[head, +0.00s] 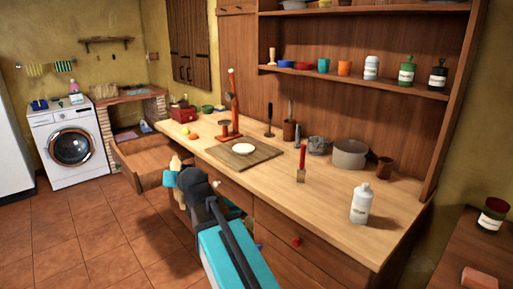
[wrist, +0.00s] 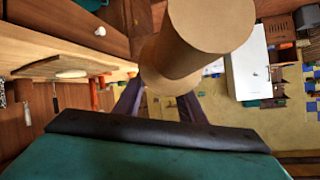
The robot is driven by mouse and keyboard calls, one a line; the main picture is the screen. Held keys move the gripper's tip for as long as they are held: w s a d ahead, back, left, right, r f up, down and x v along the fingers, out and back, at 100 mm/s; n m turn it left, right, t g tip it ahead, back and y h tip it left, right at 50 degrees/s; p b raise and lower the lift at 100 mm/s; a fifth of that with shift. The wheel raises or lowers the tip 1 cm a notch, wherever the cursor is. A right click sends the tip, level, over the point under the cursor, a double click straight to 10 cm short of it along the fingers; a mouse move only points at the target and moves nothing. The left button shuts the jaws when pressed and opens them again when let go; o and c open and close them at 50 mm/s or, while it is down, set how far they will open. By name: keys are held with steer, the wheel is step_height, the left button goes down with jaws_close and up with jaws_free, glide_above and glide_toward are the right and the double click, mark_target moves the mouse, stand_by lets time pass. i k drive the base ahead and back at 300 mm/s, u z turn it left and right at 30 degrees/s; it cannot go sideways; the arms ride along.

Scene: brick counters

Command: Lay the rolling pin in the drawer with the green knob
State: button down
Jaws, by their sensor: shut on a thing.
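The tan rolling pin (head: 174,163) is held upright or nearly so in my gripper (head: 180,180), in front of the counter. In the wrist view the rolling pin (wrist: 184,62) fills the upper middle, between the dark fingers of my gripper (wrist: 160,102), which are shut on it. An open wooden drawer (head: 150,158) sticks out from the counter at the left in the head view, behind and left of my gripper. Its knob is not clearly visible, and I cannot make out a green knob anywhere.
The counter (head: 330,208) carries a cutting board (head: 240,154), a white bottle (head: 361,204) and a pot (head: 349,154). A closed drawer with a red knob (head: 296,242) is at the front right. The tiled floor (head: 90,225) is clear at left, before a washing machine (head: 70,145).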

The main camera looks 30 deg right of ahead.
mark_target(146, 168)
steer(key=u, duration=0.05)
steer(key=i, duration=0.95)
steer(key=z, duration=0.05)
